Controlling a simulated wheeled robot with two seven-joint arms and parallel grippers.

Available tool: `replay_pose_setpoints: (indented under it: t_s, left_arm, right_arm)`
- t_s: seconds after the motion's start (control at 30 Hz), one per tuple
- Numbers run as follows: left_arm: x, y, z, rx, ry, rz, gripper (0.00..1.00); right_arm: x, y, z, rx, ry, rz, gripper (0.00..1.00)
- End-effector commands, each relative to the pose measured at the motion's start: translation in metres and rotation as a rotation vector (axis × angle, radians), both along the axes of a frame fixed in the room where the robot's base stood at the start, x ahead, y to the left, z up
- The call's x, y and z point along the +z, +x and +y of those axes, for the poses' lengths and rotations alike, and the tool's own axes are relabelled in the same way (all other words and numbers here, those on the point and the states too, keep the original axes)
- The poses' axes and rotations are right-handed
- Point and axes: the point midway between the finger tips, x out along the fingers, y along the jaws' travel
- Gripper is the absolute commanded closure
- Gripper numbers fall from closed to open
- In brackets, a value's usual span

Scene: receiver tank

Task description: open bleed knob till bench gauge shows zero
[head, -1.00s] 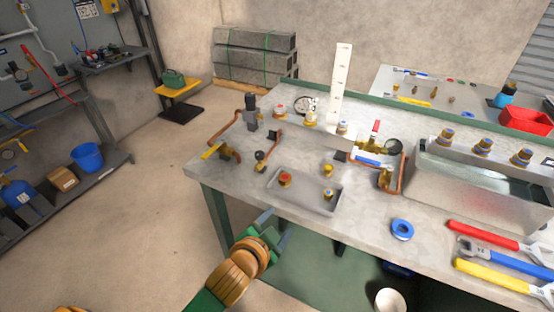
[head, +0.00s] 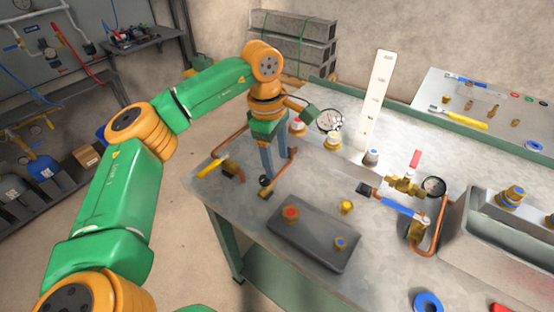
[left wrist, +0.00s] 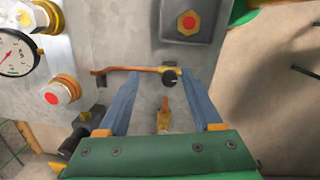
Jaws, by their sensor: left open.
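A small black knob (head: 266,181) sits on a brass fitting at the end of a copper pipe, near the left part of the bench. In the left wrist view the black knob (left wrist: 170,78) lies between my fingertips, closer to the right one. My left gripper (head: 276,170) points down over it with both fingers apart; it also shows in the left wrist view (left wrist: 160,80). I cannot tell whether a finger touches the knob. A white-faced gauge (head: 330,120) stands behind the gripper. In the left wrist view this gauge (left wrist: 14,52) is partly cut off, its red needle pointing down-left.
A yellow-handled valve (head: 210,168) stands left of the gripper. A dark tray (head: 310,247) with red and blue capped fittings lies in front.

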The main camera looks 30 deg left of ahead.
Motion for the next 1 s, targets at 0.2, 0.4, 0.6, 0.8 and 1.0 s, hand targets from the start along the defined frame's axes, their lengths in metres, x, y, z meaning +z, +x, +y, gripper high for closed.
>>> replay_pose_setpoints:
  t_s: [0.2, 0.4, 0.6, 0.8, 1.0]
  left_arm:
    - [-0.01, -0.008, 0.03, 0.031, 0.093, 0.034, 0.34]
    - [-0.047, -0.007, 0.029, 0.03, 0.089, 0.033, 0.34]
    - [-0.06, -0.006, 0.028, 0.029, 0.087, 0.028, 0.34]
    - [-0.06, -0.005, 0.028, 0.029, 0.086, 0.028, 0.5]
    - [-0.06, -0.005, 0.027, 0.029, 0.085, 0.028, 1.0]
  right_arm:
    - [0.003, -0.002, 0.0, 0.0, -0.001, 0.004, 0.5]
    - [0.009, -0.004, 0.0, 0.0, -0.001, 0.008, 0.5]
    - [0.01, -0.004, 0.0, 0.0, -0.001, 0.007, 0.5]
    - [0.009, -0.003, 0.001, -0.001, 0.001, 0.006, 0.5]
    - [0.009, -0.003, 0.001, -0.001, 0.002, 0.006, 0.5]
